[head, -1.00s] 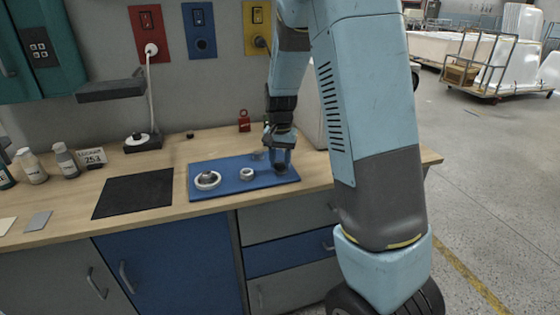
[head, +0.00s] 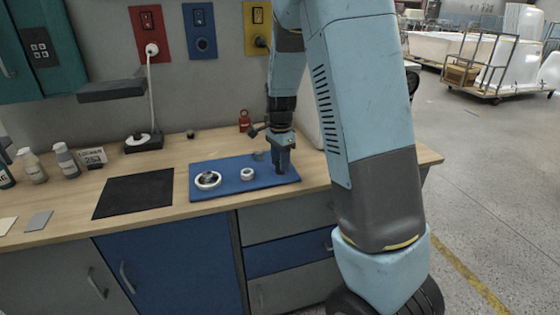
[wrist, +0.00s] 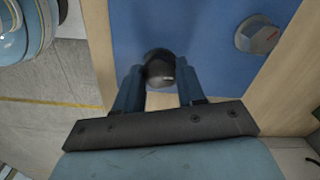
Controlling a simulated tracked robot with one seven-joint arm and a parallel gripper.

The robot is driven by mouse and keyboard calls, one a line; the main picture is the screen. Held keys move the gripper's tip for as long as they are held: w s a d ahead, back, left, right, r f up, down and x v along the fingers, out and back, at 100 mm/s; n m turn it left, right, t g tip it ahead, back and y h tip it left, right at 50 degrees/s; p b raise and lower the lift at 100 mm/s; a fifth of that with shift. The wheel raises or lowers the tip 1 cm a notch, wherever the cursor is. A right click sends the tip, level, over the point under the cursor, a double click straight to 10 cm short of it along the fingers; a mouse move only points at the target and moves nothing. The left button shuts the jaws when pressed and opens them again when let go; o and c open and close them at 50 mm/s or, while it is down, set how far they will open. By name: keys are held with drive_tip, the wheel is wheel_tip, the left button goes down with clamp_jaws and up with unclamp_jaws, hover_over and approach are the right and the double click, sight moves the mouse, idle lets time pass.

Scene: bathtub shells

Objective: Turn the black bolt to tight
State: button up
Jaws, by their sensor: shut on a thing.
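The black bolt (wrist: 160,67) stands on the blue board (wrist: 205,30) in the wrist view, with its dark rounded head between my two blue fingers. My gripper (wrist: 159,82) is shut on it, one finger on each side. In the head view, my gripper (head: 281,171) points straight down at the right part of the blue board (head: 225,187). There the fingers hide the bolt. A grey hex-headed bolt (wrist: 258,36) with a red mark stands apart from my gripper in the wrist view.
A white ring-shaped part (head: 207,181) with a dark centre and a smaller pale ring (head: 247,175) sit left of my gripper. A black mat (head: 133,194) lies farther left. A red padlock-like thing (head: 244,120) stands behind the board.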

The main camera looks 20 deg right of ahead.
drive_tip(key=shift+w+m, duration=0.1)
drive_tip(key=shift+m, duration=0.2)
drive_tip(key=o, duration=1.1)
drive_tip(key=shift+c, duration=0.2)
drive_tip(key=shift+r, duration=0.1)
wheel_tip(320, 180, up, 14)
drive_tip(key=shift+f, duration=0.2)
